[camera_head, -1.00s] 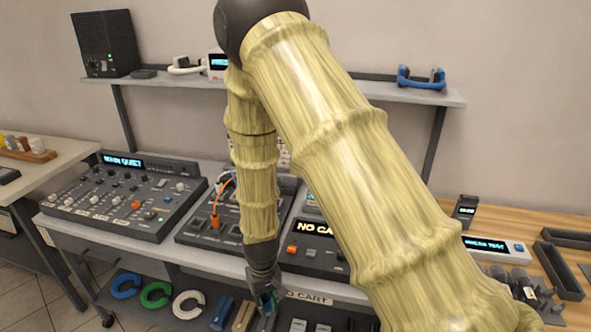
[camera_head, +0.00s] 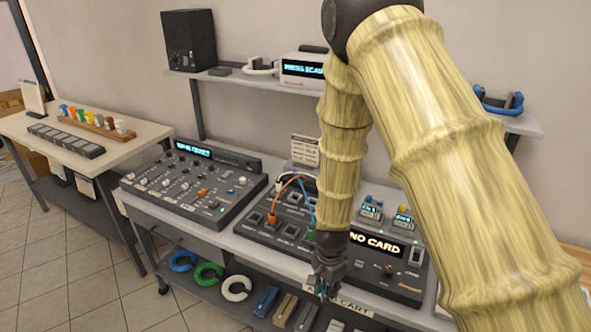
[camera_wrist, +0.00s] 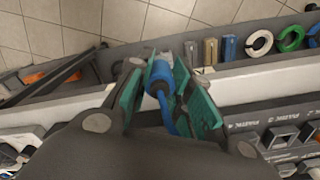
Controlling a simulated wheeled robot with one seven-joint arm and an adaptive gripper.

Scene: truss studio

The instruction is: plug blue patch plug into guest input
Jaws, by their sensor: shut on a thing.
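The blue patch plug (camera_wrist: 161,74) is between the green finger pads of my gripper (camera_wrist: 158,80) in the wrist view, with a blue cable trailing from it. My gripper also shows in the head view (camera_head: 327,278), pointing down just in front of the patch box's front edge; the plug is hardly visible there. The dark patch box (camera_head: 262,232) stands on the bench with orange, white and green leads on it. In the wrist view, its row of square sockets (camera_wrist: 283,136) lies at lower right, apart from the plug. I cannot read which socket is the guest input.
A mixer console (camera_head: 190,188) stands left of the patch box, and a unit reading NO CARD (camera_head: 385,265) stands right. The lower shelf holds blue, green and white rings (camera_head: 236,288) and several small blocks. A shelf (camera_head: 235,80) runs above the bench.

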